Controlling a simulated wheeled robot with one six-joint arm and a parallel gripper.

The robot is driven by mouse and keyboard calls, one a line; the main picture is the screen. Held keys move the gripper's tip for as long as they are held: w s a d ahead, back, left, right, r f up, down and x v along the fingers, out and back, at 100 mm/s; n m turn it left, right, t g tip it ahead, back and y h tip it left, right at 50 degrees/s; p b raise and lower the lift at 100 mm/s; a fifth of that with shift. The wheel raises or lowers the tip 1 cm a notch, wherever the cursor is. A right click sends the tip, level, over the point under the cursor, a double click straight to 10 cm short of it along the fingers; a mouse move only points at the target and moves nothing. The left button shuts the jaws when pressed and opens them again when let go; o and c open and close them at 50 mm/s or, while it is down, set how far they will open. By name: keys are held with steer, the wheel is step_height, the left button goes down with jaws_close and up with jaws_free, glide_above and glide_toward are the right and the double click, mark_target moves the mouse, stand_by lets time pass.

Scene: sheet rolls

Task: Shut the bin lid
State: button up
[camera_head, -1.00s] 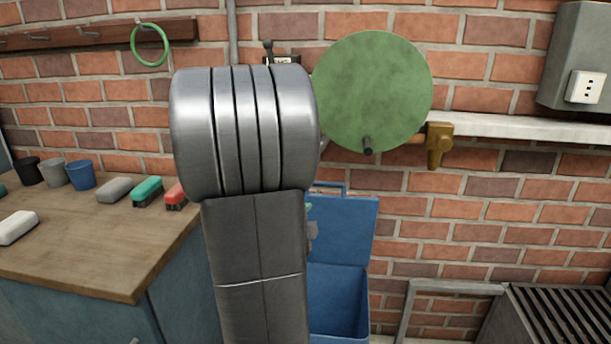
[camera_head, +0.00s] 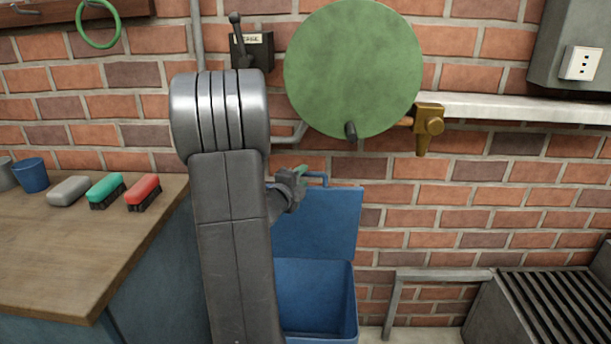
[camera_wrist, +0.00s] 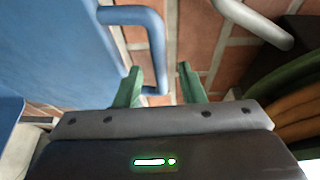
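The blue bin (camera_head: 318,300) stands on the floor against the brick wall, partly hidden behind my arm. Its blue lid (camera_head: 318,222) is open, raised upright at the back, with a blue handle (camera_head: 318,178) on its top edge. My gripper (camera_head: 302,170) is at the lid's top left, close beside the handle.
A green disc (camera_head: 353,70) with a dark knob and a brass valve (camera_head: 428,125) are on the wall above the bin. A wooden-topped bench (camera_head: 70,235) with brushes stands left. A slatted metal unit (camera_head: 540,300) is at the right.

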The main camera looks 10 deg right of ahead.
mark_target(306, 175)
steer(key=shift+x, duration=1.55)
jaws_close()
steer(key=shift+f, duration=0.15)
